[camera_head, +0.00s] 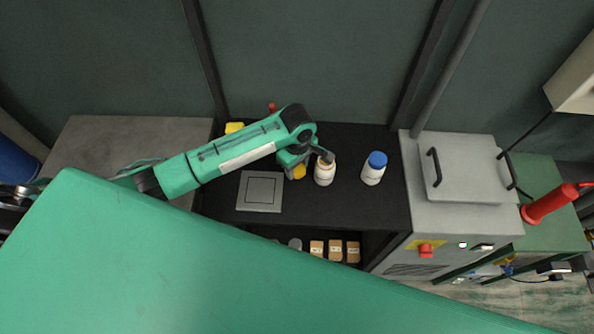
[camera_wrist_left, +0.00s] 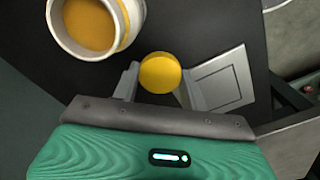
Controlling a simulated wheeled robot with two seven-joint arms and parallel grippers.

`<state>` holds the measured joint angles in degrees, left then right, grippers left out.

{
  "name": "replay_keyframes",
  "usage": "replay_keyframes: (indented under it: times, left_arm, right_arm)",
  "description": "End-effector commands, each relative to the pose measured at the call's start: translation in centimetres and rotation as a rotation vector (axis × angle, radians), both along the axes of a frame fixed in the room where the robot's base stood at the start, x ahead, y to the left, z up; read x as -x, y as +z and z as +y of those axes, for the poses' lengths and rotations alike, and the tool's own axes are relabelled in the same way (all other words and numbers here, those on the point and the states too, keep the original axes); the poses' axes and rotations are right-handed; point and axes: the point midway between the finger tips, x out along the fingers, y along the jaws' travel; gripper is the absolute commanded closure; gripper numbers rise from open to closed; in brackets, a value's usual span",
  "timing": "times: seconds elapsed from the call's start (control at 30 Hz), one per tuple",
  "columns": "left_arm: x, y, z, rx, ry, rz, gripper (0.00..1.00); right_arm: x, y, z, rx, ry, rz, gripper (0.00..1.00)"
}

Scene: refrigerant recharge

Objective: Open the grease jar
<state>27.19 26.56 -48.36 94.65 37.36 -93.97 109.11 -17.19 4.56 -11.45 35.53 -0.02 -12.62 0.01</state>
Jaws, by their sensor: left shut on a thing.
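The white grease jar (camera_head: 325,172) stands upright on the black bench top. In the left wrist view the jar (camera_wrist_left: 110,48) is at the top left, its mouth open with orange-yellow grease inside. My left gripper (camera_head: 297,165) is just left of the jar in the head view. It is shut on a round yellow lid (camera_wrist_left: 160,73), which shows between the fingers and apart from the jar. The lid also shows under the gripper in the head view (camera_head: 299,172). My right gripper is not in view.
A white bottle with a blue cap (camera_head: 374,168) stands right of the jar. A grey square plate (camera_head: 259,191) lies left of it on the black bench (camera_head: 385,208). A grey lidded machine (camera_head: 465,205) borders the bench on the right. Small boxes (camera_head: 335,250) sit on a lower shelf.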

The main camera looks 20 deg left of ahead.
Motion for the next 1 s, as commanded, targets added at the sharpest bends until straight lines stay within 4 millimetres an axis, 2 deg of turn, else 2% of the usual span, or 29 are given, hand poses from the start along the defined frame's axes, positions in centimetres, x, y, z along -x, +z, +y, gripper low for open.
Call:
replay_keyframes:
  times: [0.23, 0.63, 0.67, 0.77, 1.0]
  left_arm:
    - [0.1, -3.5, 0.1, -0.002, 0.001, 0.002, 0.84]
    - [0.1, -4.1, 0.0, -0.002, 0.000, 0.001, 0.84]
    - [0.1, -4.1, 0.1, -0.002, 0.000, 0.001, 0.54]
    - [0.0, -4.1, 0.1, -0.001, 0.000, 0.000, 0.35]
    - [0.0, -4.1, 0.1, -0.001, 0.000, 0.000, 0.35]
  right_arm:
    - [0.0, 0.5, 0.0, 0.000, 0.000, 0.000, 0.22]
    - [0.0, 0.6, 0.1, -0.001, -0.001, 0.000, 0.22]
    - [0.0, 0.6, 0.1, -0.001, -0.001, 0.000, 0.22]
    - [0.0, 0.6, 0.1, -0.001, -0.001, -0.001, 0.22]
    - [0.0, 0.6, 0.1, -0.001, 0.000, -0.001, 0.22]
